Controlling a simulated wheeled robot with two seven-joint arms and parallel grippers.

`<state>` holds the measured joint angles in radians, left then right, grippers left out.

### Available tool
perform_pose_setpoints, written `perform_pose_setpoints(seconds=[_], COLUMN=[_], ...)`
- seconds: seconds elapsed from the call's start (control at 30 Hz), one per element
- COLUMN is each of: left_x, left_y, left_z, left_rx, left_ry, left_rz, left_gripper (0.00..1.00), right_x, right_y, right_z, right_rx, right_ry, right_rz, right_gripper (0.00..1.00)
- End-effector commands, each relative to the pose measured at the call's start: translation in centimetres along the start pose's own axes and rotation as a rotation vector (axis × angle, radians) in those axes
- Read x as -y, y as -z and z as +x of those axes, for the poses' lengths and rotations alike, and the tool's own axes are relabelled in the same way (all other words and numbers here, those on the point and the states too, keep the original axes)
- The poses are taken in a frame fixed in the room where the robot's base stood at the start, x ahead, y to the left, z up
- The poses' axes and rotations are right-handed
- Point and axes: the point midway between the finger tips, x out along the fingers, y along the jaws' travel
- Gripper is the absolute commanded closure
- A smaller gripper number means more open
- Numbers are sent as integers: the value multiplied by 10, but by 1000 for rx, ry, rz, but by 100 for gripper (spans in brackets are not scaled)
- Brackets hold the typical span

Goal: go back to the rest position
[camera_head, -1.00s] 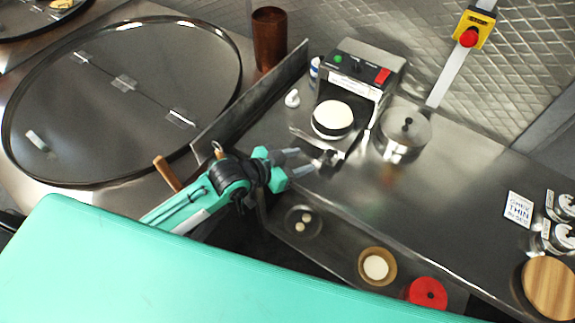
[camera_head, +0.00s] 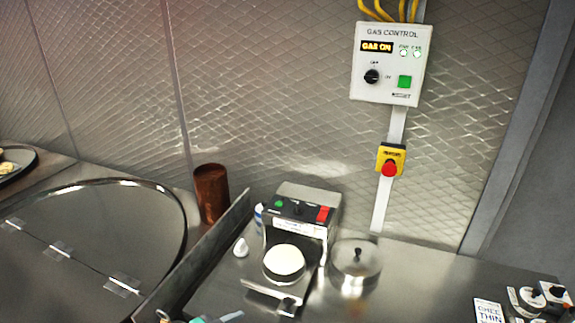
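My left gripper is almost wholly below the lower edge of the head view; only a small teal and grey piece (camera_head: 215,319) of it shows near the press. Its fingers are too cut off to judge. My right gripper is not in view. The press machine (camera_head: 298,225) stands on the steel counter with a white round dough piece (camera_head: 284,261) on its plate. My gripper's visible piece is in front and left of it.
A lidded steel pot (camera_head: 355,268) stands right of the press. A brown metal cup (camera_head: 211,193) and a steel divider (camera_head: 200,255) stand left. A large round lid (camera_head: 90,230) lies far left. A gas control box (camera_head: 389,62) and red emergency button (camera_head: 390,169) are on the wall.

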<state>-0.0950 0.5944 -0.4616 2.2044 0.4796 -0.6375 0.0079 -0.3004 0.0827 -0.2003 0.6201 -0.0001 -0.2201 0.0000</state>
Motion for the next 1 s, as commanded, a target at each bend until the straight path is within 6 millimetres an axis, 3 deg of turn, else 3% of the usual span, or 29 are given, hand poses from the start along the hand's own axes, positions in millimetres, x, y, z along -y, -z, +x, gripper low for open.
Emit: perform_pose_setpoints(seconds=[0.17, 0.4, 0.8, 1.0], left_x=[-16, -26, -49, -39], left_y=[-31, -95, -163, -204], left_z=[-18, -75, -169, -133], left_rx=[149, 466, 850, 858], left_ry=[67, 227, 395, 384], left_rz=[-56, -189, -397, -389], left_gripper=[55, 55, 55, 55], right_x=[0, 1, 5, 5], right_y=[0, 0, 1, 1], right_z=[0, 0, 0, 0], right_rx=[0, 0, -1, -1], right_ry=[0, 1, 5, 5], right_rz=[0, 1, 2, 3], right_gripper=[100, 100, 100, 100])
